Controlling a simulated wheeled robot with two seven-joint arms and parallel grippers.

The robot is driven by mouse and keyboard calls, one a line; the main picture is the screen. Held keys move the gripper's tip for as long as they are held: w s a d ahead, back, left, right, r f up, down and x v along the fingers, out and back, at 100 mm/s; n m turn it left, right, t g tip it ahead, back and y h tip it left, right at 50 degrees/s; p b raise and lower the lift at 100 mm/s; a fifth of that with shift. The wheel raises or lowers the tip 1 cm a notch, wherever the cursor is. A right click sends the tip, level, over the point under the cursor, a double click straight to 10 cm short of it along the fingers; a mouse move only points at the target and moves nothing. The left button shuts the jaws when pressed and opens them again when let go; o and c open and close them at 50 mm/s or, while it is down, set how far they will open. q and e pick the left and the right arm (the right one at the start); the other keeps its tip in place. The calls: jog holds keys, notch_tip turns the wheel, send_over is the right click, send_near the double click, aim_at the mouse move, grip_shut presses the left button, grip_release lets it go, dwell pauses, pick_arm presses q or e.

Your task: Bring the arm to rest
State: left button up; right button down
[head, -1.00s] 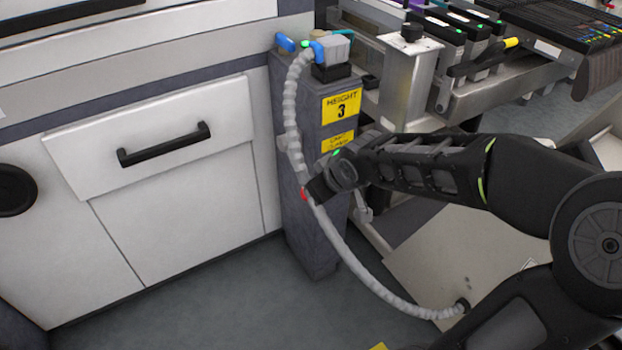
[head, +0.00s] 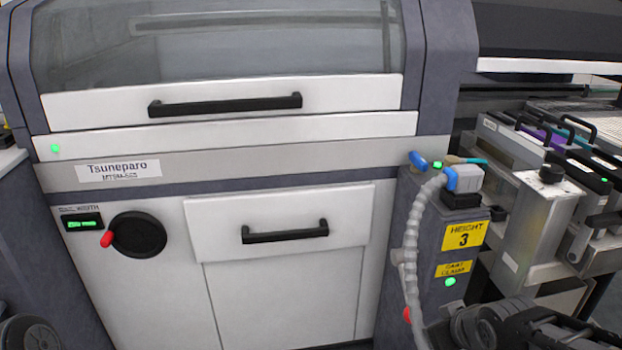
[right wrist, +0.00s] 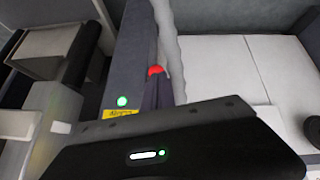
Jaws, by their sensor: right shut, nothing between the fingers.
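My right gripper (head: 462,330) shows at the bottom right of the head view, dark and partly cut off by the lower edge. It is shut and empty, in front of the lower part of the grey post (head: 420,235) and close to the ribbed grey hose (head: 411,250). I cannot tell whether it touches either. In the right wrist view a black housing (right wrist: 190,150) with a lit strip fills the bottom, and the fingertips do not show. My left gripper is not in view; only a dark part of mine shows at the lower left of the head view.
The white machine (head: 290,275) with black handles fills the left and middle. The post bears a yellow HEIGHT 3 label (head: 464,237), a blue-and-grey connector (head: 464,178) and a red part (head: 407,314). A feeder trolley (head: 535,225) with several feeders stands at the right.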

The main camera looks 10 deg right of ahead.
jog(key=w+a+m+t+y, duration=0.1)
jog(key=w+a+m+t, duration=0.1)
jog(key=w+a, duration=0.25)
jog(key=w+a+f+m+g+y, duration=0.1)
jog(key=a+f, duration=0.3)
jog(key=f, duration=0.3)
jog(key=w+a+f+g+y, duration=0.1)
jog(key=a+f, duration=0.2)
jog(key=f, duration=0.4)
jog(key=s+a+f+g+y, duration=0.1)
jog(key=s+a+f+g, duration=0.2)
jog(key=s+a+f, duration=0.5)
jog(key=s+a+f+g+y, duration=0.1)
jog(key=s+a+f+g, duration=0.35)
jog(key=s+f, duration=0.8)
notch_tip(320, 180, up, 27)
jog(key=a+p, duration=0.1)
jog(key=p, duration=2.6)
jog(key=shift+w+a+r+t, duration=0.2)
jog(key=shift+w+a+t, duration=0.05)
jog(key=shift+t, duration=0.2)
